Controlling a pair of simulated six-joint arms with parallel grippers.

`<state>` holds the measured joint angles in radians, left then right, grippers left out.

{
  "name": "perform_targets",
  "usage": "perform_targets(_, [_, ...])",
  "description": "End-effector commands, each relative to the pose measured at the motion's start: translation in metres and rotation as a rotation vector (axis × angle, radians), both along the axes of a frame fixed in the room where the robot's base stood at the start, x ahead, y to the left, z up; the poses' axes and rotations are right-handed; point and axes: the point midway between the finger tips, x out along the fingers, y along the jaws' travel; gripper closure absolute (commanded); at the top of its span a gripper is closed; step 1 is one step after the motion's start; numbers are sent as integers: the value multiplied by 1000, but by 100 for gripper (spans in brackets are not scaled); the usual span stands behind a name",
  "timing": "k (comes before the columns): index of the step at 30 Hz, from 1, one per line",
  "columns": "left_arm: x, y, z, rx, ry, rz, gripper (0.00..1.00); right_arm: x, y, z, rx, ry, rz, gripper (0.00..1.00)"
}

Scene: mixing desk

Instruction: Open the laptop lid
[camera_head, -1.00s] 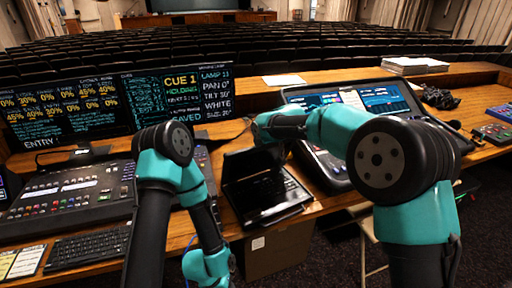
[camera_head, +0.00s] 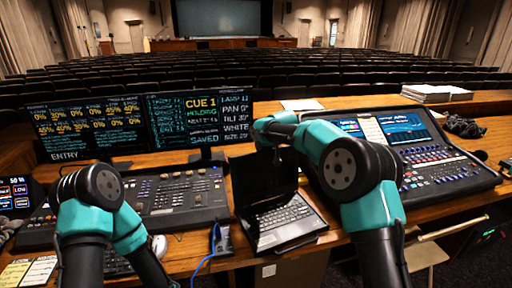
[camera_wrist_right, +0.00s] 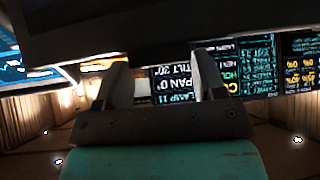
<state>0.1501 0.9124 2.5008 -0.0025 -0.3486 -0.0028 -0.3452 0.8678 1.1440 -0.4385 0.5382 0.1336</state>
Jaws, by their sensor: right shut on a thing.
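The black laptop (camera_head: 285,222) sits on the wooden desk, its keyboard in view. Its dark lid (camera_head: 264,180) stands raised behind the keyboard, well open. My right arm reaches in over the desk, and my right gripper (camera_head: 262,143) is at the top edge of the lid, partly hidden behind it. In the right wrist view the two fingers (camera_wrist_right: 160,84) reach a dark slab, the lid (camera_wrist_right: 140,32), and are shut on it. My left arm shows at the lower left, but its gripper is out of frame.
A lighting console (camera_head: 175,200) stands left of the laptop and a mixing console (camera_head: 430,155) right of it. Monitors (camera_head: 140,125) stand behind. A small black device (camera_head: 222,240) with a blue cable lies beside the laptop. A white mouse (camera_head: 159,246) is nearby.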

Motion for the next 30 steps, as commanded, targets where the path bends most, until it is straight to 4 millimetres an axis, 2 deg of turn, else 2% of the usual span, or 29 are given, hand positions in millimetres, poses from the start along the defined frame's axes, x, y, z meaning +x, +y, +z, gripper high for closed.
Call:
perform_targets(11, [0, 0, 0, 0, 0, 0, 55, 0, -1, -3, -1, 4, -1, 79])
perform_targets(12, [0, 0, 0, 0, 0, 0, 55, 0, -1, -3, -1, 5, -1, 32])
perform_targets(19, [0, 0, 0, 0, 0, 0, 55, 0, -1, -4, -2, 7, -1, 11])
perform_targets(30, [0, 0, 0, 0, 0, 0, 55, -2, -1, -3, -2, 9, 0, 11])
